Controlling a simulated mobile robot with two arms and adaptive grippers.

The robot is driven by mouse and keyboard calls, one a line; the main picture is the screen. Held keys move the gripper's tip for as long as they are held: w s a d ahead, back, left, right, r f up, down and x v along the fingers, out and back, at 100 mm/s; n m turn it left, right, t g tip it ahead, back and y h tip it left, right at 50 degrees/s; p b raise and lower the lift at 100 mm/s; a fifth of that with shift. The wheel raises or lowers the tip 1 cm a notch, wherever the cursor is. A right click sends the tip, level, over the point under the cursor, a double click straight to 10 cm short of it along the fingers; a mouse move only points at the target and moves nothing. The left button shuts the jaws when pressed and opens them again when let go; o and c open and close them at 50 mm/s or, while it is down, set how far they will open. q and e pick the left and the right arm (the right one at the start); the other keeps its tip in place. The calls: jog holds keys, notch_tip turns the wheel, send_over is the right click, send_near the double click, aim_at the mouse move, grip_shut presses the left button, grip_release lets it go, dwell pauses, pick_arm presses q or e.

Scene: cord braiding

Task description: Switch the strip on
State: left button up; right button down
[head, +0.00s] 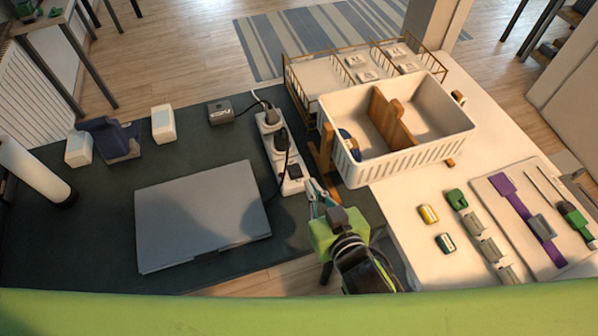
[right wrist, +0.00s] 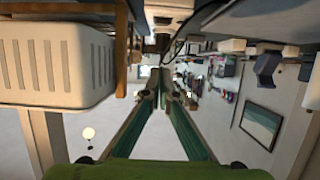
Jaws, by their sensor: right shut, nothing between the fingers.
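The white power strip (head: 270,146) lies lengthwise on the dark mat, left of the white basket. Two dark plugs sit in its far and middle sockets. A small dark switch (head: 295,171) shows at its near end; I cannot tell its position. My right gripper (head: 314,186) is shut and empty, its tips close to the right of the strip's near end. Contact cannot be made out. In the right wrist view the green fingers (right wrist: 157,82) converge, with the strip's end (right wrist: 167,14) above them. My left gripper is not in view.
A closed grey laptop (head: 200,213) lies left of the strip. A white slotted basket (head: 400,165) with a wooden divider stands close on the right. A black adapter box (head: 220,111) is cabled to the strip. Tools and small parts lie on the right side of the table.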

jog(key=p, duration=0.2)
send_over(297, 174)
jog(key=s, duration=0.2)
jog(key=f, duration=0.3)
jog(key=shift+w+d+f, duration=0.1)
jog(key=shift+d+f, duration=0.1)
jog(key=shift+d, duration=0.1)
notch_tip(297, 174, down, 3)
jog(key=shift+r, duration=0.1)
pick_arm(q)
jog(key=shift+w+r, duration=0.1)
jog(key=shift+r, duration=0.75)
pick_arm(e)
jog(key=shift+f, duration=0.75)
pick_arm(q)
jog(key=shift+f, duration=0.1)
pick_arm(e)
jog(key=shift+f, duration=0.1)
jog(key=shift+s+d+f+b, duration=0.1)
jog(key=shift+s+f+b, duration=0.15)
jog(key=shift+f+b, duration=0.35)
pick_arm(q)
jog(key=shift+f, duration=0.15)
pick_arm(e)
jog(key=shift+r, duration=0.25)
pick_arm(q)
jog(key=shift+p, duration=0.35)
pick_arm(e)
jog(key=shift+r, duration=0.1)
